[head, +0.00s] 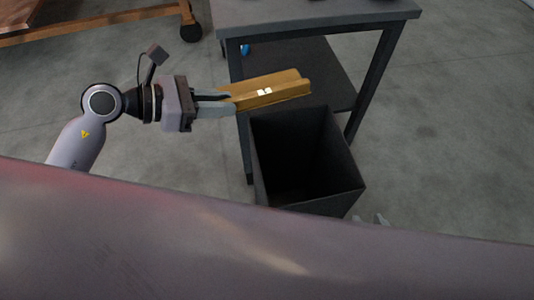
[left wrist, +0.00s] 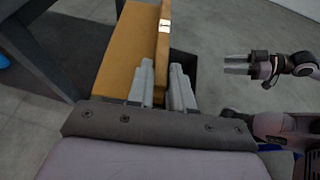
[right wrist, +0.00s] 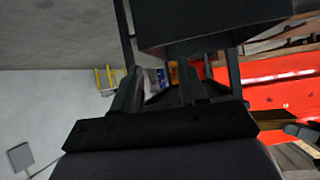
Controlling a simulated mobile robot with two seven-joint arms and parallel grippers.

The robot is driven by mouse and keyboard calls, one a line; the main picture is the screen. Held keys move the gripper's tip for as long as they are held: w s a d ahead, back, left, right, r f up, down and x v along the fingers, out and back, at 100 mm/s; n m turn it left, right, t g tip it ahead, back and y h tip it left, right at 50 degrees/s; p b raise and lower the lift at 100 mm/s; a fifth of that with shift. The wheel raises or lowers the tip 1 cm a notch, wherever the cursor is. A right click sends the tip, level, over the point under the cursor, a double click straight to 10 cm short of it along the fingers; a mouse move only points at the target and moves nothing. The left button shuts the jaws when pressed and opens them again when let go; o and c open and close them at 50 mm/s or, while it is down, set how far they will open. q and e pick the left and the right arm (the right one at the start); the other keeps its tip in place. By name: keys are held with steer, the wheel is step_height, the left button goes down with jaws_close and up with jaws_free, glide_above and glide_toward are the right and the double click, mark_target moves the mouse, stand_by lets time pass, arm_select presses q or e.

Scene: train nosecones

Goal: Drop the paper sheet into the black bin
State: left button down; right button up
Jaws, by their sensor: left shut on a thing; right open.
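An orange-brown folded sheet (head: 275,88) with small white labels is held out over the far rim of the black bin (head: 342,172). It has an L-shaped fold and also shows in the left wrist view (left wrist: 128,58). My left gripper (head: 234,101) is shut on its edge, up and to the left of the bin opening. The bin stands open, and its inside looks dark and empty. My right gripper (head: 371,221) is open and empty, low beside the bin's near right corner; its lower part is hidden in the head view.
A dark grey table (head: 320,14) with a lower shelf stands just behind the bin. A wooden piece with caster wheels (head: 100,22) is at the upper left. Bare concrete floor (head: 450,120) lies open to the right.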

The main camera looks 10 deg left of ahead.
arm_select(q)
steer(key=w+d+f+b, duration=0.1)
steer(key=d+f+b, duration=0.3)
steer(key=f+b, duration=0.7)
steer(key=w+d+f+m+g+h+b, duration=0.1)
steer(key=d+f+b, duration=0.3)
steer(key=f+b, duration=0.6)
steer(key=shift+w+f+b, duration=0.35)
steer(key=shift+w+b, duration=0.4)
steer(key=shift+b, duration=0.1)
arm_select(e)
steer(key=w+a+f+y, duration=0.3)
steer(key=a+f, duration=0.5)
steer(key=f, duration=0.4)
steer(key=shift+a+t+y, duration=0.25)
steer(key=shift+t+y, duration=0.15)
steer(key=shift+y, duration=0.3)
arm_select(q)
steer(key=shift+d, duration=0.1)
arm_select(e)
steer(key=shift+f, duration=0.1)
arm_select(q)
steer(key=c, duration=0.9)
jaws_free()
steer(key=shift+c, duration=0.2)
steer(key=shift+g, duration=0.4)
